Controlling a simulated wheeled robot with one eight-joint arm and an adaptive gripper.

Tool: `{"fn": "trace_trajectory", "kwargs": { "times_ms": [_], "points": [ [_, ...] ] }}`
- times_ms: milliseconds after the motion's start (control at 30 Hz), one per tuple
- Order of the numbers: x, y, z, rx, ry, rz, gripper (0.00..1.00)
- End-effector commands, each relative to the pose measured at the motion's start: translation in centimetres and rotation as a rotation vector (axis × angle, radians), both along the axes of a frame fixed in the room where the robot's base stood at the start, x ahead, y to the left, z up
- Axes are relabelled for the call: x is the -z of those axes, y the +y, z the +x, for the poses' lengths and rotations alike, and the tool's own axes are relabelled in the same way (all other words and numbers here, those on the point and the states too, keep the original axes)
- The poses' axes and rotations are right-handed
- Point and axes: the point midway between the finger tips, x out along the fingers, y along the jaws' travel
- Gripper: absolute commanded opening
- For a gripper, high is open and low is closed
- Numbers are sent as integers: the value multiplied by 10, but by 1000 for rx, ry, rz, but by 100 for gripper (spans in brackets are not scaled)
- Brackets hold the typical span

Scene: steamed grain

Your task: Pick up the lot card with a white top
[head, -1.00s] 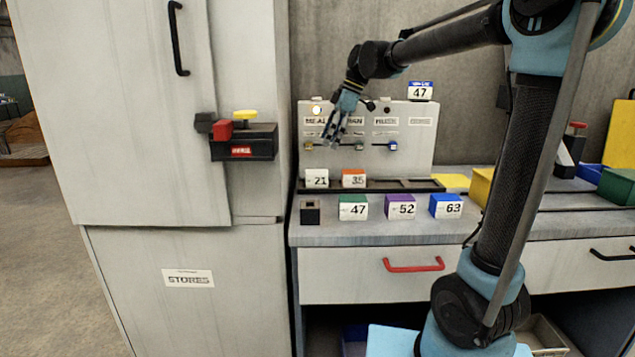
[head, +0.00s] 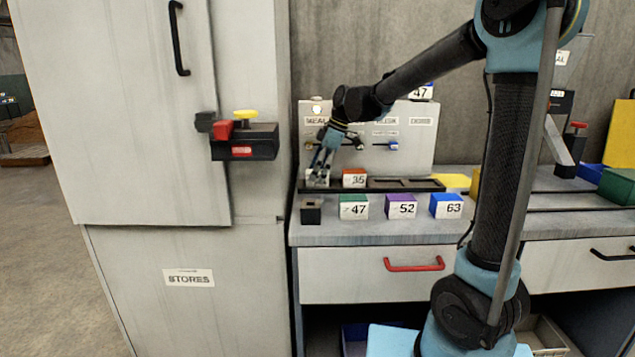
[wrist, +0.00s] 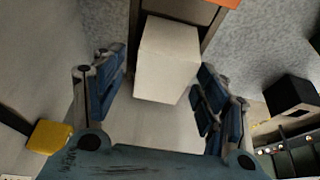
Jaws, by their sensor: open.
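The lot card with a white top (wrist: 167,62) is a pale block between my gripper's open fingers in the wrist view, with a gap on either side. In the head view the white-topped card (head: 317,180) stands at the left end of the dark rack, partly hidden behind my fingers. My gripper (head: 321,164) is open and points down at the card, and it also shows in the wrist view (wrist: 160,95). I cannot tell whether any finger touches the card.
A small dark block (head: 311,212) sits nearby. The panel (head: 415,150) rises behind.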

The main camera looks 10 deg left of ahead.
Motion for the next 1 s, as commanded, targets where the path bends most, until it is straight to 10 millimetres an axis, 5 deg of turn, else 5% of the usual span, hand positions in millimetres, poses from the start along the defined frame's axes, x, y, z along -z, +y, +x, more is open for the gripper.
{"fn": "trace_trajectory", "kwargs": {
  "times_ms": [300, 533, 1000],
  "points": [
    [6, 2, -1, 0, 0, 0, 67],
    [5, 3, -1, 0, 1, 0, 17],
    [-7, 4, -2, -1, 1, 0, 17]
  ]
}}
